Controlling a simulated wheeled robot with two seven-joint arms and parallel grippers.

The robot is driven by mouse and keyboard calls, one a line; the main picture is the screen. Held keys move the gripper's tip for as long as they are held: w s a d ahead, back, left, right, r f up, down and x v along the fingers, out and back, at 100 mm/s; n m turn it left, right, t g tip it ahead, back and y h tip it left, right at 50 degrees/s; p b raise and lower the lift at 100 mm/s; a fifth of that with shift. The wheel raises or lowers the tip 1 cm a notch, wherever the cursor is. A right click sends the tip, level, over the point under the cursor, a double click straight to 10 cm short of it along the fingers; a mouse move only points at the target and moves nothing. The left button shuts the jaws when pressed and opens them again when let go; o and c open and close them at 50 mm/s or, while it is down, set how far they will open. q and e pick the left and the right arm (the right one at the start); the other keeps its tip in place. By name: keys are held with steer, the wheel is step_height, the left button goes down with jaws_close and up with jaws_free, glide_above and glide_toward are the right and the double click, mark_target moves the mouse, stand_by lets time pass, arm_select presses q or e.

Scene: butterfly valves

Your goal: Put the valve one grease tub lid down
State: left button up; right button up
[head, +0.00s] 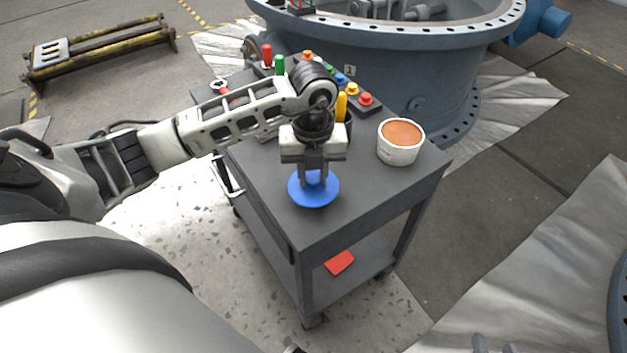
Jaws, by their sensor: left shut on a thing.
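The blue lid (314,195) is a flat round disc at the near end of the grey cart top. My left gripper (314,177) points down from above and is shut on the lid's middle, which its fingers hide. The lid looks level. I cannot tell whether it touches the cart top. The grease tub (397,153) is white, open and filled with orange-brown grease. It stands upright to the right of the lid, apart from it. Only the tips of my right gripper (496,347) show at the bottom edge, apart and away from the cart.
The grey cart (267,188) carries coloured buttons (352,89) and red- and green-handled tools at the back. A yellow-handled tool (341,106) stands behind my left gripper. A red item (339,262) lies on the lower shelf. The large blue-grey valve body (400,65) stands behind.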

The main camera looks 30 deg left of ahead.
arm_select(q)
steer(key=shift+f, duration=1.05)
steer(key=shift+f, duration=0.25)
steer(key=o, duration=1)
steer(key=shift+r, duration=0.1)
steer(key=shift+c, duration=0.2)
